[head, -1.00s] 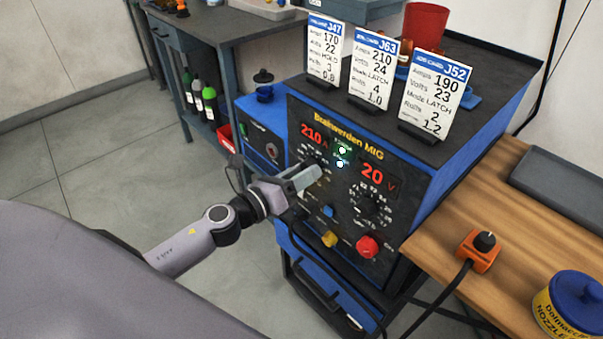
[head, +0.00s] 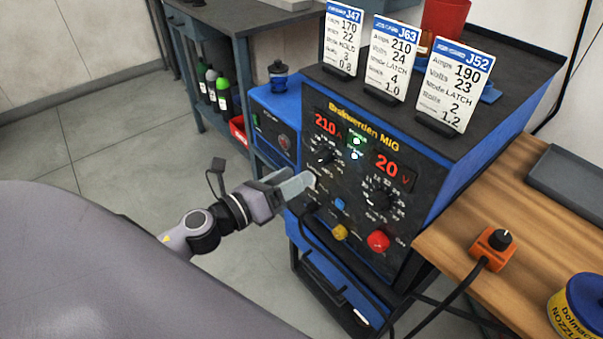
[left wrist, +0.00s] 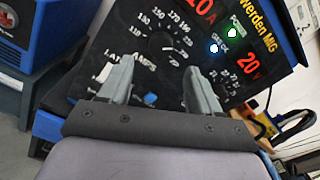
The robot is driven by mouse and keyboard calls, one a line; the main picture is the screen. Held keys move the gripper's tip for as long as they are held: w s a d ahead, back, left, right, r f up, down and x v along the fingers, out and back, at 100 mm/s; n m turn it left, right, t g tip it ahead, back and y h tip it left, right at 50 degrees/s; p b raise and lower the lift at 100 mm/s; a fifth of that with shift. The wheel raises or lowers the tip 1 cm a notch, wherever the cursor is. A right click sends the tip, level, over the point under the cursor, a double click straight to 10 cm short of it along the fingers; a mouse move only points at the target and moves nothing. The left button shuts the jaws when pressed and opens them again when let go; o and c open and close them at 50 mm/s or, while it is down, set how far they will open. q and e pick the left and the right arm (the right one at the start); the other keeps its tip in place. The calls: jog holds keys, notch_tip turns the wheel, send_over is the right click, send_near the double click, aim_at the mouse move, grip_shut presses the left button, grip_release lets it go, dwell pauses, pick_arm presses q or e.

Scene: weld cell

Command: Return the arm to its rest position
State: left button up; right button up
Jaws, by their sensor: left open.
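My left arm comes in from the lower left in the head view. Its gripper (head: 303,184) is open and empty, in front of the left part of the welder's (head: 350,180) dark control panel. In the head view its fingertips are just below and left of the amps knob (head: 325,156). In the left wrist view, the two fingers of the gripper (left wrist: 158,72) stand apart with the panel behind them and the amps knob (left wrist: 170,47) beyond the gap. I cannot tell the exact distance to the panel. The displays read 210 and 20. My right gripper is out of view.
The volts knob (head: 381,200), a yellow knob (head: 339,232) and a red knob (head: 378,241) are on the panel. Three cards stand on top, including card J63 (head: 391,60). A wooden bench (head: 470,225) holds an orange box (head: 493,248). Open floor (head: 125,150) lies left.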

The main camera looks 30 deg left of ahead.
pick_arm(q)
jog(key=shift+s+a, duration=0.15)
jog(key=shift+s, duration=0.25)
dwell(0.3)
jog(key=s+d+f+n+g+y, duration=0.1)
jog(key=s+d+f+n+g, duration=0.15)
jog(key=s+f+n, duration=0.6)
jog(key=s+d+f+n+g+y, duration=0.1)
jog(key=d+f+n+g, duration=0.15)
jog(key=n, duration=1.05)
jog(key=s+d+f+n+g+y, duration=0.1)
jog(key=s+d+f+n+g, duration=0.15)
jog(key=s+f+n, duration=0.6)
jog(key=w+a+r+n+y+p, duration=0.1)
jog(key=w+r+p, duration=0.2)
jog(key=r+p, duration=1)
jog(key=shift+r+n+t, duration=0.3)
jog(key=shift+r+t, duration=0.1)
jog(key=shift+t, duration=0.05)
jog(key=shift+w, duration=0.1)
